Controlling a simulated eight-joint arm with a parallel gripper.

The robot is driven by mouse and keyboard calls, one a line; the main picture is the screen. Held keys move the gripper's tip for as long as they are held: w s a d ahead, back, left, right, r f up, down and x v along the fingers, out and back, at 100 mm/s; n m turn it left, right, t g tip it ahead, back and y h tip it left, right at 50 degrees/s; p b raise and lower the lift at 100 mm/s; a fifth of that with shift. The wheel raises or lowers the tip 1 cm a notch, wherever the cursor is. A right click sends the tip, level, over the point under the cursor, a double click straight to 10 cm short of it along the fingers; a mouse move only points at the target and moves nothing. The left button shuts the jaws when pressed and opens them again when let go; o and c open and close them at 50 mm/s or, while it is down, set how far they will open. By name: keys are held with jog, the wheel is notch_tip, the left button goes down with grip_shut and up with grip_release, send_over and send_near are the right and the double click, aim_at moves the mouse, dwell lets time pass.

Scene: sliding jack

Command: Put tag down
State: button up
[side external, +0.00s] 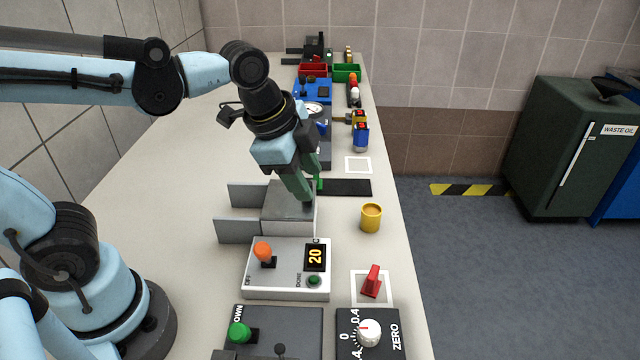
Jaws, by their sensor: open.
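A small red upright piece (372,281), which looks like the tag, stands inside a white square outline (357,301) on the table near the front right. My gripper (309,192) is open and points down over the grey metal block (287,213), well behind and left of the red piece. A small green upright part (319,182) is right beside my fingertips, at the left end of a black strip (348,187). I cannot tell whether the fingers touch it. The fingers hide part of the block and strip.
A yellow cup (371,217) stands right of the block. A control box reading 20 (288,283) and a ZERO dial panel (368,341) are in front. Red (312,70) and green bins (346,72) stand far back. The table's left side is clear.

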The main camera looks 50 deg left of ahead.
jog(key=s+a+n, duration=0.1)
jog(key=n, duration=0.2)
jog(key=s+a+f+n+t, duration=0.1)
jog(key=a+n, duration=0.1)
jog(key=n, duration=0.1)
jog(key=a+n+t, duration=0.1)
jog(key=a+n, duration=0.1)
jog(key=n, duration=0.2)
jog(key=shift+s+a+f+y, duration=0.15)
jog(key=shift+s+a+y, duration=0.15)
jog(key=shift+s, duration=0.1)
jog(key=shift+s+a+f+n+t, duration=0.1)
jog(key=shift+a+n+t, duration=0.1)
jog(key=shift+n, duration=0.3)
jog(key=shift+s+a+f+n+t, duration=0.1)
jog(key=shift+n+t, duration=0.1)
jog(key=shift+n, duration=0.3)
